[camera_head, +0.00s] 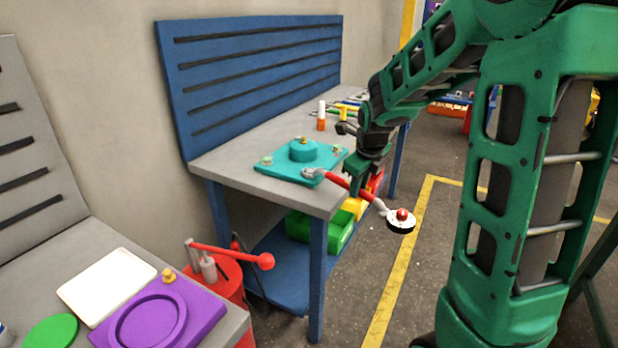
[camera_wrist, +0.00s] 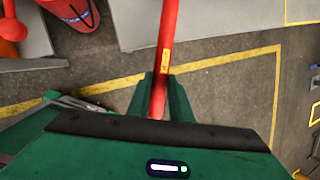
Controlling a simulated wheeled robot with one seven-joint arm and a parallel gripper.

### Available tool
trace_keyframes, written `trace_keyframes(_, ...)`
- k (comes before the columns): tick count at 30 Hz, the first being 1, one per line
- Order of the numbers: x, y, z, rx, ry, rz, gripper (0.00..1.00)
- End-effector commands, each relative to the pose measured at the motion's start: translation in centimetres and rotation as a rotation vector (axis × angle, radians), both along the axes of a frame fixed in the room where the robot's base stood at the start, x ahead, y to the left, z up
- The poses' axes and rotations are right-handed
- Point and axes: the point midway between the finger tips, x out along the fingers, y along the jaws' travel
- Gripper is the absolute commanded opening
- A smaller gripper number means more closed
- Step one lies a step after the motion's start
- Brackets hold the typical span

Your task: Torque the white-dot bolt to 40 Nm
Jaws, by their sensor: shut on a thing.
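My gripper (camera_head: 358,180) is shut on the red shaft of a torque wrench (camera_head: 336,180), held in front of the blue bench. The shaft also runs between my fingers (camera_wrist: 160,92) in the wrist view, with a yellow label on it. One silver end of the wrench is over or beside the front corner of a teal plate (camera_head: 285,174); I cannot tell if it touches. The other end has a white and black disc with a red knob and hangs over the floor. The teal plate bears a round teal block (camera_head: 303,151) and small bolt-like pieces. No white dot can be made out.
The blue bench (camera_head: 225,165) has a slotted back panel. Orange and yellow tools (camera_head: 321,122) stand behind the plate. Green and yellow bins (camera_head: 330,232) sit below. A red drum (camera_head: 228,285) with a red lever and a grey table with a purple fixture (camera_head: 185,322) are at left.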

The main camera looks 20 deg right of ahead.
Motion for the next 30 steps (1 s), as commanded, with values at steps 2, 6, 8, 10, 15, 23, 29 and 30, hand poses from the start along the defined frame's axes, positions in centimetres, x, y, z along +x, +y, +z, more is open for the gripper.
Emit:
trace_keyframes(2, 0.0, 0.4, 0.1, -0.001, -0.002, -0.011, 0.00)
trace_keyframes(6, -0.2, 0.8, 0.1, -0.001, -0.002, -0.034, 0.00)
trace_keyframes(8, -0.2, 0.9, 0.1, 0.000, -0.002, -0.040, 0.00)
trace_keyframes(10, -0.2, 0.9, 0.1, -0.001, -0.002, -0.044, 0.00)
trace_keyframes(15, -0.3, 0.9, 0.1, -0.001, -0.002, -0.045, 0.00)
trace_keyframes(23, -0.3, 1.0, 0.1, -0.001, -0.002, -0.047, 0.00)
trace_keyframes(29, -0.4, 1.7, 0.1, 0.000, -0.001, -0.076, 0.00)
trace_keyframes(30, -0.4, 1.8, 0.1, 0.000, -0.001, -0.084, 0.00)
